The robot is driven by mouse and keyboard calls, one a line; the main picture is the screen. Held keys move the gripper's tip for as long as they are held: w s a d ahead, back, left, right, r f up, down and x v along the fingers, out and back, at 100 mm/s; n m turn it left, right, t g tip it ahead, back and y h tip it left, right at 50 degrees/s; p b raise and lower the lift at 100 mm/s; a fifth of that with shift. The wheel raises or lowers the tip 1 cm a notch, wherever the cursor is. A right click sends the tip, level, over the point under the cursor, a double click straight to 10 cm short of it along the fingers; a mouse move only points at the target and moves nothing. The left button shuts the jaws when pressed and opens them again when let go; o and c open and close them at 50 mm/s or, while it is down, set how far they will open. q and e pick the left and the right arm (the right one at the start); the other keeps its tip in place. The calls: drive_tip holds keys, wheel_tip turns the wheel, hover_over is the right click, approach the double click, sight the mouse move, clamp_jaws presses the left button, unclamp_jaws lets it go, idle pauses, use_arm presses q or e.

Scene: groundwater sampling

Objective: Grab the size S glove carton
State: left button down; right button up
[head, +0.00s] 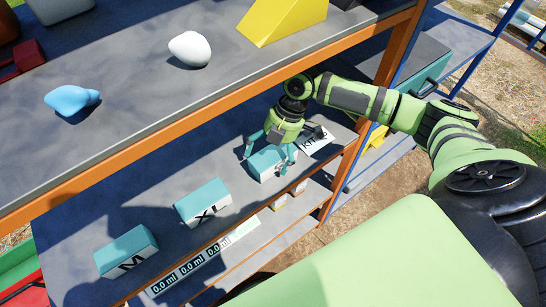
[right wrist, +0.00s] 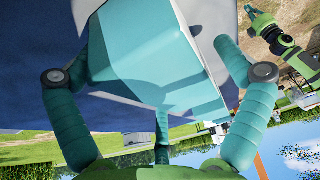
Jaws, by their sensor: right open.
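A teal and white carton (head: 265,165) lies on the lower shelf at the right end of a row of cartons. Its size letter is hidden from me. My right gripper (head: 270,153) is open above it, with its teal fingers on either side. In the right wrist view the carton (right wrist: 145,55) fills the space between the spread fingers (right wrist: 160,45); I cannot tell whether they touch it. A carton marked XL (head: 203,200) lies in the middle of the row, and one marked M (head: 127,252) lies at the left.
An orange post (head: 393,50) stands at right. A white card (head: 316,138) lies beside the gripper.

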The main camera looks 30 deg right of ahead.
idle(0.3)
drive_tip(key=shift+s, duration=0.1)
drive_tip(key=c, duration=1.2)
